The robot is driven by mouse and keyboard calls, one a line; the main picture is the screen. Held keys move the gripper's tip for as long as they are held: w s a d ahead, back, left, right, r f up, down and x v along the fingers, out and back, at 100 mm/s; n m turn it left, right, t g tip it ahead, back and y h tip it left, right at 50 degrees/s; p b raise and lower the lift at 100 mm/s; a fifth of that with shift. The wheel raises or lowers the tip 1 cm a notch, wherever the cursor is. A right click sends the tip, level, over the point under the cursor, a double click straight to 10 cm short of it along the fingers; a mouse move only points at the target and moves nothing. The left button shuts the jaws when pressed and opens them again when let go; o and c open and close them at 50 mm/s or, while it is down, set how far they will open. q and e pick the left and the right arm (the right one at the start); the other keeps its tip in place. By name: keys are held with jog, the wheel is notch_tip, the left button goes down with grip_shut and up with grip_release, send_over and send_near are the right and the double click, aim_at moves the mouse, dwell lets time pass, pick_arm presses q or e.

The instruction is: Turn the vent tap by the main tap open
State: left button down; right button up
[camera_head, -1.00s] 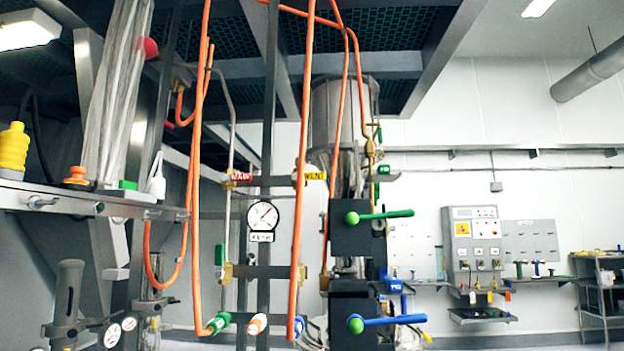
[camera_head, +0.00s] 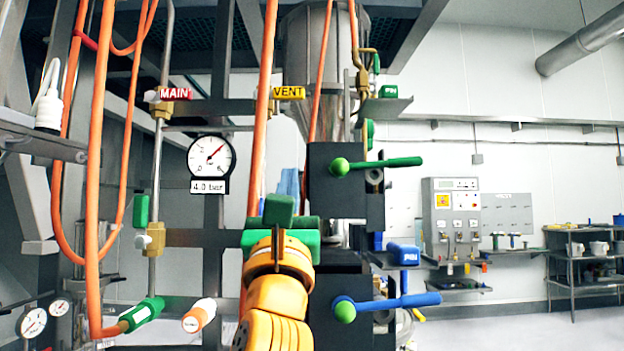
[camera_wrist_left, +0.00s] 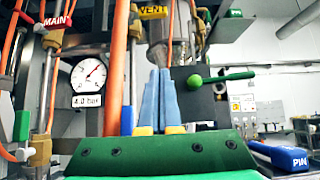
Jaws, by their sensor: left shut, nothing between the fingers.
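The red MAIN label (camera_head: 174,94) sits at a brass fitting on the left pipe. Lower on that pipe is a brass valve (camera_head: 154,239) with an upright green handle (camera_head: 141,211). The yellow VENT label (camera_head: 289,93) is to the right, past an orange hose. The vent tap's valve is not clear in the head view, behind my left gripper (camera_head: 291,180) and the hose. My left gripper is shut and empty, its blue fingers pointing forward. In the left wrist view, an upright dark blue piece (camera_wrist_left: 127,120) stands left of the fingers; I cannot tell whether it is the tap's handle.
Orange hoses (camera_head: 97,170) hang in front of the frame. A pressure gauge (camera_head: 211,157) is between the pipes. Dark blocks with a green lever (camera_head: 385,163) and a blue lever (camera_head: 400,302) stand right of my gripper. A control cabinet (camera_head: 453,215) is on the far wall.

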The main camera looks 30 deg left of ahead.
pick_arm(q)
jog(key=p, duration=0.5)
send_near(279, 94)
jog(key=w+f, duration=0.3)
jog(key=w, duration=0.1)
notch_tip(279, 94, up, 6)
jog(key=w+a+p, duration=0.1)
jog(key=w+p, duration=0.1)
jog(key=p, duration=0.3)
jog(key=shift+w+a+y+p, duration=0.2)
jog(key=shift+w+y+p, duration=0.1)
jog(key=shift+p, duration=0.1)
jog(key=shift+a, duration=0.1)
